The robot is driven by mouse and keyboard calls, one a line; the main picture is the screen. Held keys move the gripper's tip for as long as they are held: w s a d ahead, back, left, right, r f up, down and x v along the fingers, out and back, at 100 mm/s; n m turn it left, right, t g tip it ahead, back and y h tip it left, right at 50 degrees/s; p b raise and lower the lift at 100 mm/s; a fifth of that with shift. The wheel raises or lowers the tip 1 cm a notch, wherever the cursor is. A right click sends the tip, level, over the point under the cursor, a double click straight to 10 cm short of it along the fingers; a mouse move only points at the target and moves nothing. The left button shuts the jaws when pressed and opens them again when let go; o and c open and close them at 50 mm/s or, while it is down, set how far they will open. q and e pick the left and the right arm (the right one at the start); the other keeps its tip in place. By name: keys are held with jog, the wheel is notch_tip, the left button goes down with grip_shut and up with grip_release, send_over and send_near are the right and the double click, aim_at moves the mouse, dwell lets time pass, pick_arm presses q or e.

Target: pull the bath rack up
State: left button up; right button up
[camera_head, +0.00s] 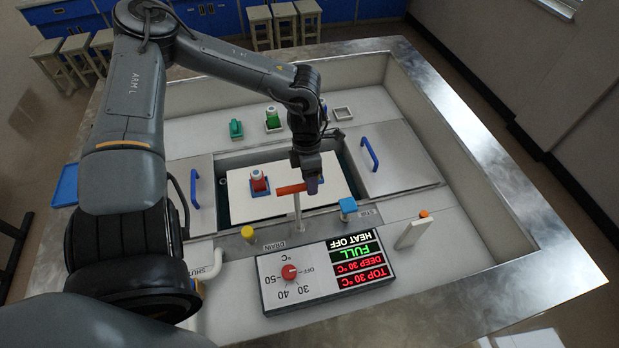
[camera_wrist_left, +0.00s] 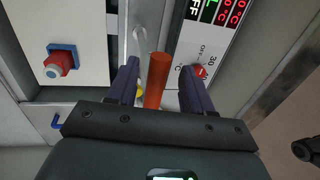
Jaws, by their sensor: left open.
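The bath rack's orange handle (camera_head: 291,188) sits level on a thin pale post (camera_head: 298,215) at the front edge of the bath. My left gripper (camera_head: 313,186) is at the right end of this handle. In the left wrist view the orange handle (camera_wrist_left: 157,78) lies between the two dark fingers of my left gripper (camera_wrist_left: 160,82), which are apart with gaps on both sides. A white plate (camera_head: 310,180) lies in the bath opening and also shows in the left wrist view (camera_wrist_left: 85,25). How the post joins the plate is unclear. My right gripper is out of view.
A red-and-blue piece (camera_head: 259,184) stands on the white plate. Lids with blue handles (camera_head: 369,155) flank the opening. In front are a yellow knob (camera_head: 248,233), a blue knob (camera_head: 348,206) and a control panel (camera_head: 325,270). Green pieces (camera_head: 236,128) stand behind.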

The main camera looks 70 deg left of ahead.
pick_arm(q)
notch_tip(320, 180, up, 11)
jog(key=a, duration=0.2)
jog(key=shift+w+f+p, duration=0.15)
jog(key=shift+p, duration=0.15)
dwell(0.6)
